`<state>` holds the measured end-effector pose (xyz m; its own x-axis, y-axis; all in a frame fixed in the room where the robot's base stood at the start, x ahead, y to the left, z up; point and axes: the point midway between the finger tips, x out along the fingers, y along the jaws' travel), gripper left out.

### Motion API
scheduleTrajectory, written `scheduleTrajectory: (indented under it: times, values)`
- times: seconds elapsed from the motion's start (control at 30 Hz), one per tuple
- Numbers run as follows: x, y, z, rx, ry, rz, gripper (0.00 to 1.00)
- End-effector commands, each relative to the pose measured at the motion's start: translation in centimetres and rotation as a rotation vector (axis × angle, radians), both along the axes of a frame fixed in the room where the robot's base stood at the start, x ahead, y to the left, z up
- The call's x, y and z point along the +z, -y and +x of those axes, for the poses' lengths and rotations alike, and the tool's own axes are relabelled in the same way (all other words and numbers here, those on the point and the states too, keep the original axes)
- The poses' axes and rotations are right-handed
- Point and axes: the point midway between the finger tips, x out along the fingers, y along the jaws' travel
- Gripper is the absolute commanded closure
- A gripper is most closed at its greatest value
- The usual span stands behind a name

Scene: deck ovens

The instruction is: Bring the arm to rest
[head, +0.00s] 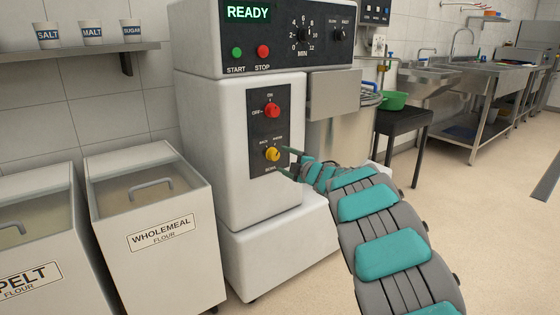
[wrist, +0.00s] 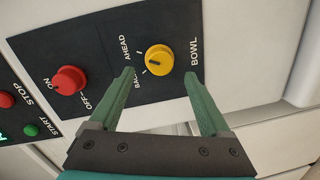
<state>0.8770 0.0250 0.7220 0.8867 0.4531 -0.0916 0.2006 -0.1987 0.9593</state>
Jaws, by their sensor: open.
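My arm reaches up from the lower right of the head view toward the mixer's switch panel (head: 258,128). My gripper (head: 283,159) is open and empty at its end, close to the yellow BOWL knob (head: 272,154). In the wrist view my gripper (wrist: 160,77) has its two green fingertips apart, and the yellow knob (wrist: 159,58) shows between and just beyond them. I cannot tell whether a fingertip touches the knob or panel. The red ON/OFF knob (wrist: 69,80) lies to the left in the wrist view and above the yellow knob in the head view.
The mixer's upper panel (head: 247,12) reads READY. A steel bowl (head: 337,140) stands right of the switch column. Flour bins (head: 165,231) stand at left below a shelf (head: 80,50). A dark stool (head: 402,121) holds a green bowl (head: 393,101).

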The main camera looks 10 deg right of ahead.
Motion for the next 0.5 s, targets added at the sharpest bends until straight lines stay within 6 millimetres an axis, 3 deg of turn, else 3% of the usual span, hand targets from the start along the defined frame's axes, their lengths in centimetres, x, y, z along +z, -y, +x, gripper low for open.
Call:
scheduleTrajectory:
  times: [0.2, 0.5]
  values:
    - [0.1, 1.0, -1.8, -0.001, -0.002, 0.000, 0.19]
    - [0.2, 1.1, -2.0, 0.000, 0.000, 0.001, 0.19]
